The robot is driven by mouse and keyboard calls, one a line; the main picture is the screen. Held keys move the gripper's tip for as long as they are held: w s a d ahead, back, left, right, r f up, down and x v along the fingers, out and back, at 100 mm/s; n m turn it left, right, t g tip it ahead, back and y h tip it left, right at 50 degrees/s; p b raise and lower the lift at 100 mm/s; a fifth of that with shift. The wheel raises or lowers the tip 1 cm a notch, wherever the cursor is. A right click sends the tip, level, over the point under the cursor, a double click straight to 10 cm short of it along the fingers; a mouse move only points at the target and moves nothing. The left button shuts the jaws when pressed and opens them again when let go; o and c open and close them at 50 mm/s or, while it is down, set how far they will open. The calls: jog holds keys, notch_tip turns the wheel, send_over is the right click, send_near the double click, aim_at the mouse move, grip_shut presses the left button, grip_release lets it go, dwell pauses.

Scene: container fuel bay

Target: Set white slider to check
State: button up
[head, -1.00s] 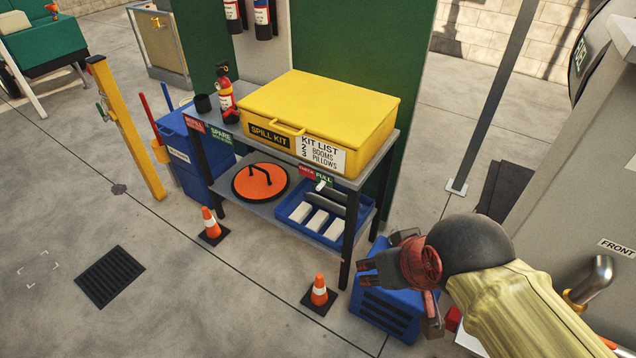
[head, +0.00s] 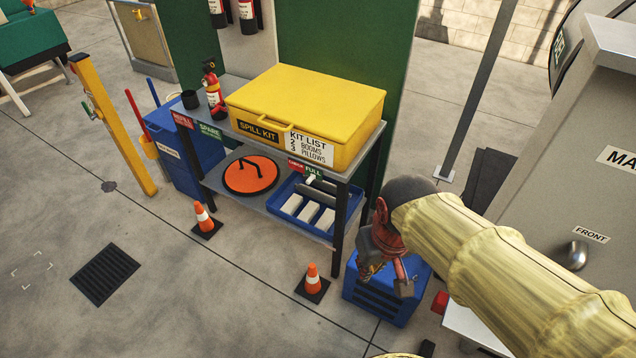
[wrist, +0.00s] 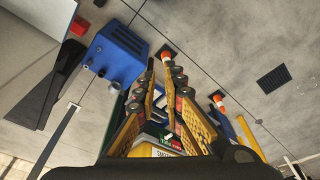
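The white slider (head: 311,179) looks like a small white block just below the red CHECK label (head: 299,167) and green FULL label (head: 314,172) on the shelf unit's front edge. The CHECK label is left of the FULL label. The slider's exact setting is too small to tell. My gripper (head: 385,268) is right of and lower in the picture than the slider, in front of a blue box, and apart from the slider. In the wrist view my gripper (wrist: 158,62) has its two fingers apart with nothing held between them.
A yellow spill kit box (head: 310,105) stands on the shelf unit's top. A blue tray (head: 291,184) with white items and an orange lid (head: 251,175) are on the lower shelf. Orange cones (head: 312,282) stand in front. A blue box (head: 398,300) is beside the unit.

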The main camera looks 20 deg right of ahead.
jog(key=w+f+p, duration=0.1)
jog(key=f, duration=0.1)
jog(key=w+d+f+g+p, duration=0.1)
jog(key=f, duration=0.1)
jog(key=w+f+g+p, duration=0.1)
jog(key=f, duration=0.1)
jog(key=shift+w+d+f, duration=0.1)
jog(key=shift+w+d, duration=0.05)
jog(key=shift+w, duration=0.05)
grip_shut()
jog(key=w+d+f+m+t+p, duration=0.1)
jog(key=w+f+m+t+p, duration=0.3)
jog(key=f, duration=0.6)
jog(key=w+d+f+m+p, duration=0.1)
jog(key=w+f, duration=0.5)
jog(key=f, duration=0.3)
jog(key=w+d+f+m+t+p, duration=0.1)
jog(key=w+f+m+p, duration=0.15)
jog(key=w+f, duration=0.55)
jog(key=w+r+m+t, duration=0.8)
jog(key=w+r+t, duration=0.2)
jog(key=r+t, duration=0.1)
jog(key=shift+w+a+r+m, duration=0.15)
jog(key=shift+w+r+m, duration=0.2)
jog(key=shift+r, duration=0.25)
